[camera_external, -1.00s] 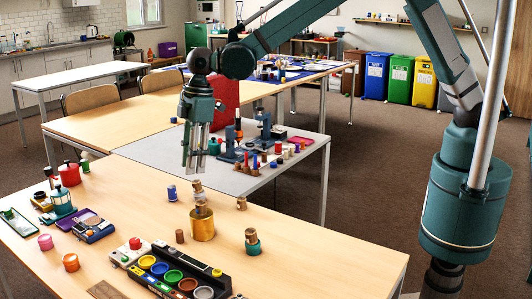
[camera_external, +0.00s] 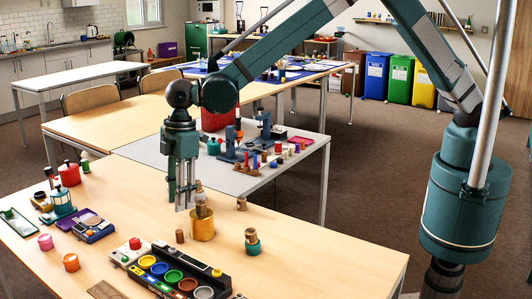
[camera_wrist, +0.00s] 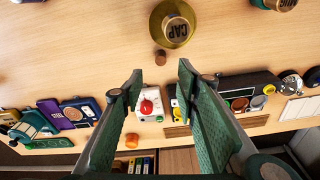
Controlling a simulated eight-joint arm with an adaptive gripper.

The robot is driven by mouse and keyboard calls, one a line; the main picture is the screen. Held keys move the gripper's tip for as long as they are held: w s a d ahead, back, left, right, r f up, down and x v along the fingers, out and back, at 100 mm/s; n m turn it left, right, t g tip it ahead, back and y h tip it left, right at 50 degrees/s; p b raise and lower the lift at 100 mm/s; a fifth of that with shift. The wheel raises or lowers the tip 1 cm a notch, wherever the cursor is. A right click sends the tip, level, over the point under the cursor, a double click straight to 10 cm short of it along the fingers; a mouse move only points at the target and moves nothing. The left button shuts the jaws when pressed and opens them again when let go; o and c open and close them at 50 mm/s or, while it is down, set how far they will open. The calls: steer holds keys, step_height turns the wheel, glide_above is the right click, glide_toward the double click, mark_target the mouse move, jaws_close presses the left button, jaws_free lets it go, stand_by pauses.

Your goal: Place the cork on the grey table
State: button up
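A small brown cork (camera_external: 180,236) stands on the wooden table; a small brown cylinder, apparently this cork (camera_wrist: 160,57), lies just beyond my fingertips in the wrist view. Another small cork-like piece (camera_external: 241,203) stands farther right. Larger corks top the yellow jar (camera_external: 203,229) and the teal jar (camera_external: 252,246); the yellow jar's top reads "CAP" in the wrist view (camera_wrist: 176,28). My gripper (camera_external: 184,209) points down above the table, behind and above the small cork. Its fingers (camera_wrist: 160,72) are apart with nothing between them. The grey table (camera_external: 150,150) stands behind the wooden table.
The grey table's right part holds a red box, dark blue stands and several small coloured pieces. Its left part looks clear. A black tray of coloured cups (camera_external: 186,275) and a white box with a red button (camera_external: 130,252) lie near the front edge.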

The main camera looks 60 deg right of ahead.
mark_target(179, 231)
steer(key=shift+w+a+f+b, duration=0.1)
steer(key=shift+a+f+b, duration=0.05)
steer(key=shift+f, duration=0.95)
steer(key=shift+s+a+f+b, duration=0.1)
steer(key=shift+f+b, duration=0.05)
steer(key=shift+f, duration=0.95)
steer(key=shift+w+a+f+b, duration=0.1)
steer(key=shift+a+f+b, duration=0.05)
steer(key=shift+f, duration=0.95)
steer(key=shift+f, duration=0.1)
steer(key=shift+a+f+b, duration=0.15)
steer(key=shift+f+b, duration=0.15)
steer(key=shift+f, duration=0.95)
steer(key=shift+a+f+b, duration=0.1)
steer(key=shift+f+b, duration=0.15)
steer(key=shift+f, duration=1)
steer(key=shift+c, duration=0.2)
steer(key=c, duration=0.7)
